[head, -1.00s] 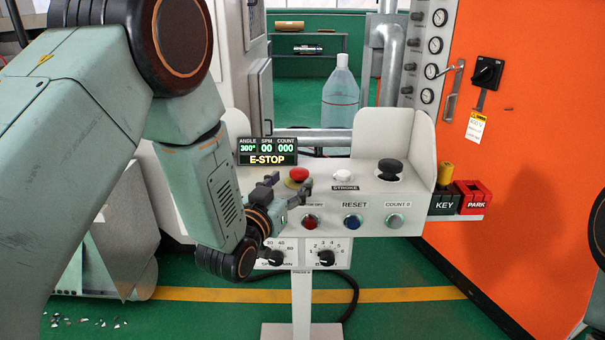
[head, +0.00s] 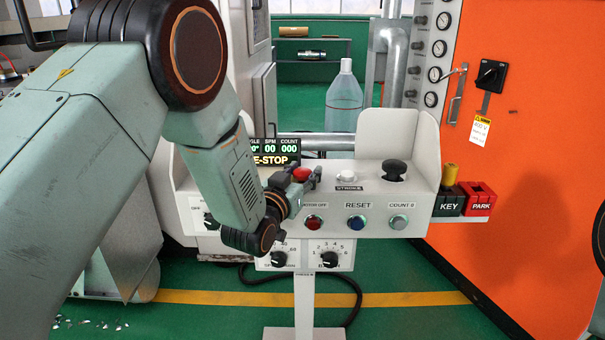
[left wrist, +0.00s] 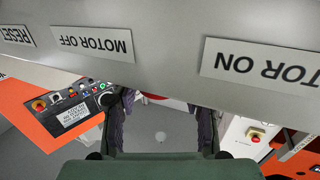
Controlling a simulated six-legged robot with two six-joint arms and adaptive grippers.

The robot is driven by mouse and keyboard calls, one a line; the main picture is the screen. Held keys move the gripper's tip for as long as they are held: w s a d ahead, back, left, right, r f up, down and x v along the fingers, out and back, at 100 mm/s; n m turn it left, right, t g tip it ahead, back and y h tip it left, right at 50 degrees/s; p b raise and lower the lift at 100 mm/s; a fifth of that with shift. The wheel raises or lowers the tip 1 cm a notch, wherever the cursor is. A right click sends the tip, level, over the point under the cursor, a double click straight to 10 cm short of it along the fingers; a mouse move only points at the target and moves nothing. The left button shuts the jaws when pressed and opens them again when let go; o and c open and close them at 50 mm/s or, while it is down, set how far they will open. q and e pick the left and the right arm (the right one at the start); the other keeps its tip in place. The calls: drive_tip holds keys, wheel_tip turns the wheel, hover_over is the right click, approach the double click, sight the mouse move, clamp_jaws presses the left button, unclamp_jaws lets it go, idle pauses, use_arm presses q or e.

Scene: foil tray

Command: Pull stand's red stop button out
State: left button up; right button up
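The red stop button (head: 301,174) sits on the top left of the white control stand (head: 375,218), beside a display (head: 282,152) whose visible text includes "STOP". My left gripper (head: 304,178) is at the button, with its fingers on either side and the red cap showing between them. In the left wrist view the fingers (left wrist: 162,110) are apart. I cannot tell whether the fingers touch the cap. My right gripper is not in view.
A white button (head: 346,176) and a black knob (head: 394,170) stand right of the stop button. Red, blue and grey buttons line the front face. Raised side guards flank the top. KEY (head: 448,205) and PARK (head: 478,203) blocks are at the right. A clear bottle (head: 344,98) stands behind.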

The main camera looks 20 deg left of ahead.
use_arm(q)
clamp_jaws()
idle(0.3)
drive_tip(key=shift+r+p, duration=0.75)
drive_tip(key=shift+p, duration=0.05)
drive_tip(key=shift+w, duration=0.1)
drive_tip(key=shift+o, duration=0.5)
unclamp_jaws()
drive_tip(key=shift+o, duration=1.8)
drive_tip(key=shift+f, duration=0.1)
